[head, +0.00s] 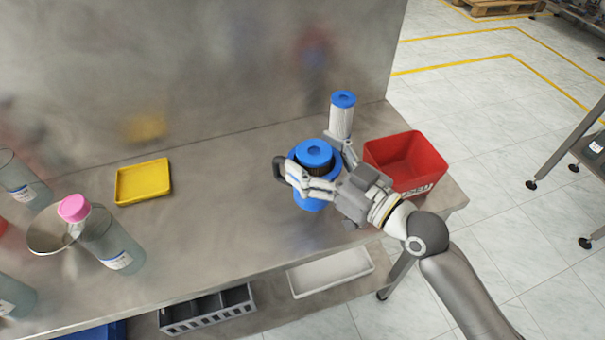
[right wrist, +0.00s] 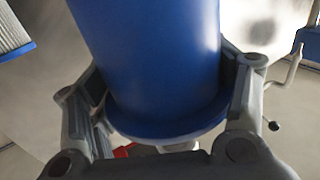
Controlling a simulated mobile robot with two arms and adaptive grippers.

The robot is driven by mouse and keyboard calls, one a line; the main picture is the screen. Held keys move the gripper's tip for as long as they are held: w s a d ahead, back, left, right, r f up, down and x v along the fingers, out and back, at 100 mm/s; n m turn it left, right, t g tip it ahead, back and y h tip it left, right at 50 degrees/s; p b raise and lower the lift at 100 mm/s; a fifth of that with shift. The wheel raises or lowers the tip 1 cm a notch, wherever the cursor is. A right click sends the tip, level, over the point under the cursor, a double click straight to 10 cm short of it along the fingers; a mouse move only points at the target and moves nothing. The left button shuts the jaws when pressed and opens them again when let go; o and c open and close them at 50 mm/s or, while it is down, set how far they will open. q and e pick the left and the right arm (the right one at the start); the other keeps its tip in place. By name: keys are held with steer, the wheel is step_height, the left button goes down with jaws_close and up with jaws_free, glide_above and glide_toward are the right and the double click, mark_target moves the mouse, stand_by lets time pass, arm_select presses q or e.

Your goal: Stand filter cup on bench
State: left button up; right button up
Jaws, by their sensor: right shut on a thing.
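The blue filter cup (head: 309,204) is in the grasp of my right gripper (head: 327,166), over the right part of the steel bench (head: 225,215). A round blue top (head: 314,149) with a dark band under it shows above the fingers. The right wrist view shows a wide blue cylinder (right wrist: 150,55) with a flange at its lower end, between the two fingers (right wrist: 160,105). The fingers hide part of the cup, and I cannot tell whether its underside touches the bench. My left gripper is not in view.
A white filter cartridge (head: 341,122) with a blue cap stands close behind the gripper. A red bin (head: 425,160) is just right. A yellow tray (head: 143,181) and bottles (head: 104,240) are farther left, with bare bench between.

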mark_target(310, 204)
steer(key=shift+w+a+f, duration=0.2)
steer(key=shift+a+f, duration=0.4)
steer(key=shift+f, duration=0.1)
steer(key=shift+w+a+f+b, duration=0.1)
steer(key=shift+a+f+b, duration=0.1)
steer(key=shift+f, duration=0.85)
steer(key=shift+a+f+b, duration=0.2)
steer(key=shift+f, duration=0.85)
steer(key=shift+f, duration=0.2)
steer(key=o, duration=1.1)
